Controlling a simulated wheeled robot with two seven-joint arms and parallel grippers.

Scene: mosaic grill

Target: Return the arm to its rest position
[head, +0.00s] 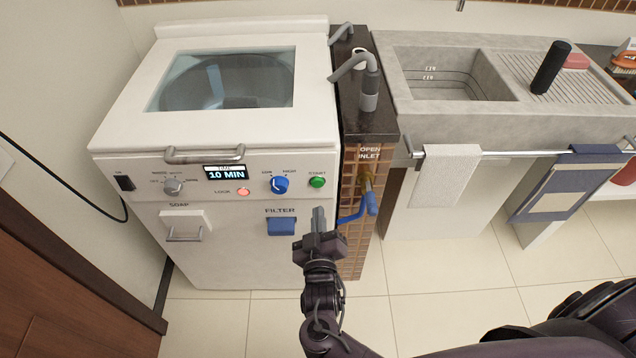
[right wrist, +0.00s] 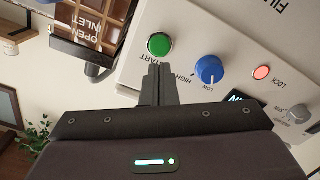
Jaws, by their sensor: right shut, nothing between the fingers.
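My right gripper (head: 318,219) is in front of the white washing machine (head: 220,262), just below the green START button (head: 317,182). Its fingers are shut with nothing between them. In the right wrist view the shut fingers (right wrist: 157,84) point toward the green button (right wrist: 159,44), and their tips overlap the panel just beside it. I cannot tell whether they touch the panel. The red LOCK light (head: 243,191) is lit and the display (head: 226,173) reads 10 MIN. My left gripper is not in view.
A blue knob (head: 279,185) and a blue filter handle (head: 281,226) sit left of my gripper. A tiled pillar (head: 352,245) with a blue-handled inlet valve (head: 371,202) stands close on the right. A concrete sink (head: 440,122) and towel rail lie further right. Tiled floor (head: 440,265) is free.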

